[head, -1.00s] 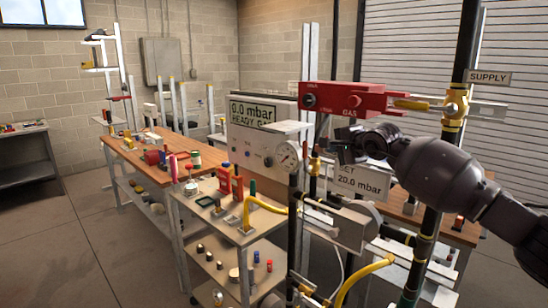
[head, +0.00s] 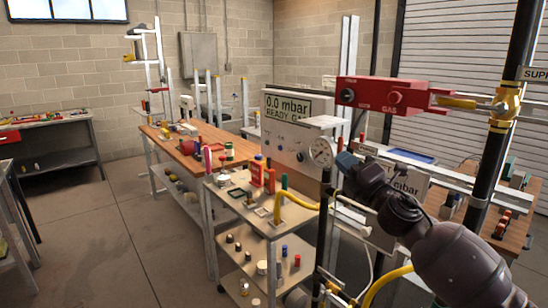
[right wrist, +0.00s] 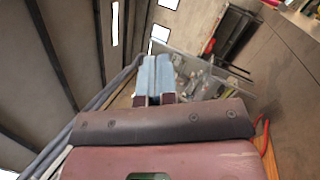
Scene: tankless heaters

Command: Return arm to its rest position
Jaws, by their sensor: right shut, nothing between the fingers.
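My right gripper (head: 347,163) is in front of the gas test rig in the head view, just right of the round pressure gauge (head: 321,152). Its arm comes in from the lower right. In the right wrist view its two blue-grey fingers (right wrist: 154,78) lie close together, shut with nothing between them. Whether the fingers touch the rig behind cannot be told. My left gripper is not in view.
A red gas valve box (head: 385,96) and a yellow gas fitting (head: 505,105) are above the arm. A display panel (head: 287,107) reads 0.0 mbar. A small cart (head: 230,204) and a wooden workbench (head: 188,149) stand to the left. Open floor (head: 120,225) lies farther left.

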